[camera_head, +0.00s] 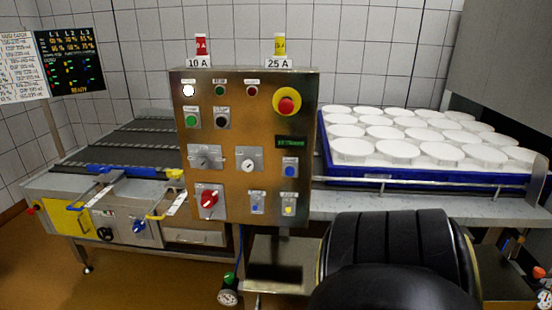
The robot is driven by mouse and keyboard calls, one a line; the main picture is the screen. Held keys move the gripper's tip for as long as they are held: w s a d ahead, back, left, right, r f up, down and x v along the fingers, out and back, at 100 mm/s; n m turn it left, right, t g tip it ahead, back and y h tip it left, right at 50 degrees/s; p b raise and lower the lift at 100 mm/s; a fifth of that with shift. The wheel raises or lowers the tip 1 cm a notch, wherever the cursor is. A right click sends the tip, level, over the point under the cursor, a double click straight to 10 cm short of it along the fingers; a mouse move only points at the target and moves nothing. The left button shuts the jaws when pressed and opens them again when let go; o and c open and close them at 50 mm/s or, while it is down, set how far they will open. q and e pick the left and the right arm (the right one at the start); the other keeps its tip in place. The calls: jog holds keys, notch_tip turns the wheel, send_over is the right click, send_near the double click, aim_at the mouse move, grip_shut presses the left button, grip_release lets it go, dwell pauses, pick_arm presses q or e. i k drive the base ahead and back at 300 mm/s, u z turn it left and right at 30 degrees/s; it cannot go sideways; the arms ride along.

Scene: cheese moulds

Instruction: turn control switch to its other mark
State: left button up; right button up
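The brown control panel (240,128) stands upright in the middle of the head view. A dark rotary switch (205,157) sits on a grey plate at its middle left. To its right is a small round switch (248,165) on a pale plate. A red rotary handle (209,198) is mounted below, at the lower left. The labels are too small to read, so I cannot tell which one is named control. Neither gripper shows, and nothing touches these switches. A large black rounded shape, likely my own arm, fills the lower right.
A red-and-yellow mushroom button (286,103), a green button (192,120) and blue buttons (290,169) share the panel. A conveyor (130,145) lies left. A blue tray (400,179) of several white moulds (362,149) lies right. The space before the panel is clear.

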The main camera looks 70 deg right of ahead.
aim_at(247, 166)
jog(key=z, duration=1)
jog(key=i, duration=0.9)
jog(key=z, duration=0.9)
